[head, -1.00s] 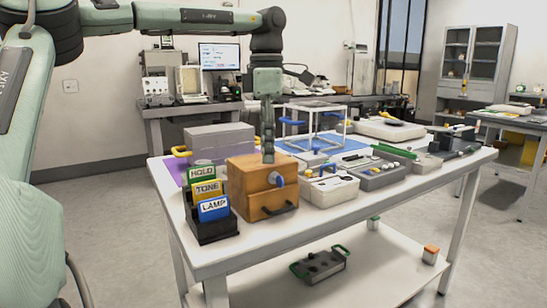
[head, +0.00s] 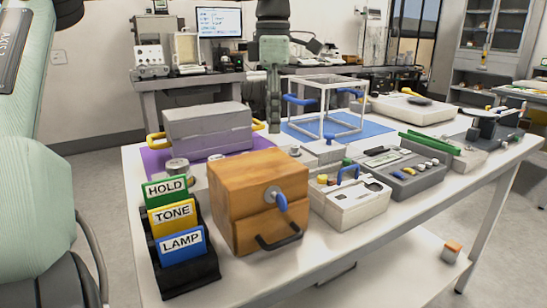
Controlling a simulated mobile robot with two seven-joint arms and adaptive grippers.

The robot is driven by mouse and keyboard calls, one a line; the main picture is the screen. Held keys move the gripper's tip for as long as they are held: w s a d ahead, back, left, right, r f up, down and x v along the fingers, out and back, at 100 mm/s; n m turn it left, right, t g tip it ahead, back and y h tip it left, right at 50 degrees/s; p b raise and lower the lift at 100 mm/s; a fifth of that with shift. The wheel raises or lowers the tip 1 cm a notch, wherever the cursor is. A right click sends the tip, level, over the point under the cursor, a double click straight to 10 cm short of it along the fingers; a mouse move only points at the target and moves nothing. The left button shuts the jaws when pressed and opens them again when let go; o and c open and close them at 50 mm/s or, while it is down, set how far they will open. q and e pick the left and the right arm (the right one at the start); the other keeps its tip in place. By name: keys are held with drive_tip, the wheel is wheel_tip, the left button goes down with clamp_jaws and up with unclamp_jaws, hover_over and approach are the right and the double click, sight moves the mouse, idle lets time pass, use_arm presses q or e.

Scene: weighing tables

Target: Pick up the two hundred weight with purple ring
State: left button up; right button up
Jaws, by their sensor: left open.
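No weight with a readable two hundred mark or a clear purple ring shows in the head view. A small metal cylinder (head: 178,168) stands behind the card holder, at the front edge of the purple mat (head: 157,160); its markings are too small to read. Another small metal piece (head: 294,151) shows just behind the wooden box. My left gripper (head: 273,122) points down, open and empty, seen nearly edge-on between the grey case and the white frame. Its height above the table is hard to tell. My right gripper is out of view.
A wooden box (head: 238,205) with a blue-handled lever and a card holder (head: 196,275) stand at the front. A grey case (head: 208,132) with yellow handles is behind. A white frame (head: 327,100) and grey trays (head: 415,180) fill the right.

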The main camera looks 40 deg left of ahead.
use_arm(q)
wheel_tip(320, 180, down, 7)
drive_tip(key=shift+a+r, duration=0.1)
clamp_jaws()
idle(0.5)
